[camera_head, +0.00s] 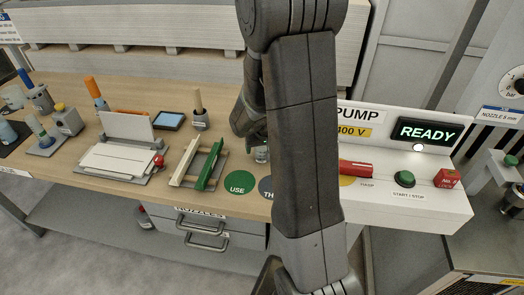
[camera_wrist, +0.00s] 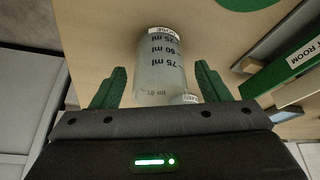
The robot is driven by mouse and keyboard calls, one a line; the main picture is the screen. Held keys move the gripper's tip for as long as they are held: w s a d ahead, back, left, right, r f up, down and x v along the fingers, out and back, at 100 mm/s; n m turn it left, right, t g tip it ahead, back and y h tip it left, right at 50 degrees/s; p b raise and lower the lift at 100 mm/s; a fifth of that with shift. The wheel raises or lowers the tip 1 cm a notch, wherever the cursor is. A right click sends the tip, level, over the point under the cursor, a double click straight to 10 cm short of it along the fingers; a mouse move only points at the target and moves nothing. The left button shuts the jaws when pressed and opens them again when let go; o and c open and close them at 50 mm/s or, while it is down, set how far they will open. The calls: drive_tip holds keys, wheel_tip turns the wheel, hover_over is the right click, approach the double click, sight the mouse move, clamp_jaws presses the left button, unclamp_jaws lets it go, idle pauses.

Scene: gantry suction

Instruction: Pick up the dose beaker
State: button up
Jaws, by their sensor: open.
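The dose beaker (camera_wrist: 162,70) is a clear, frosted cylinder with printed ml marks, standing on the wooden bench. In the wrist view it sits between the two green fingers of my gripper (camera_wrist: 160,88), which is open, with a gap visible on each side. In the head view only a small part of the beaker (camera_head: 262,154) shows beside my arm, and my gripper is mostly hidden behind my arm. A small labelled item (camera_wrist: 188,98) shows at the beaker's near side, partly hidden by my gripper body.
A green USE disc (camera_head: 240,182) lies on the bench left of my arm. Green and cream rails (camera_head: 197,165) stand further left. The white pump panel (camera_head: 430,200) with READY display (camera_head: 426,132), red handle and green button is at right. Stacked boards (camera_head: 140,30) line the back.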

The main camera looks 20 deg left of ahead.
drive_tip(key=shift+x, duration=1.1)
drive_tip(key=shift+c, duration=0.2)
drive_tip(key=c, duration=1.1)
drive_tip(key=shift+o, duration=0.2)
drive_tip(key=shift+r, duration=0.1)
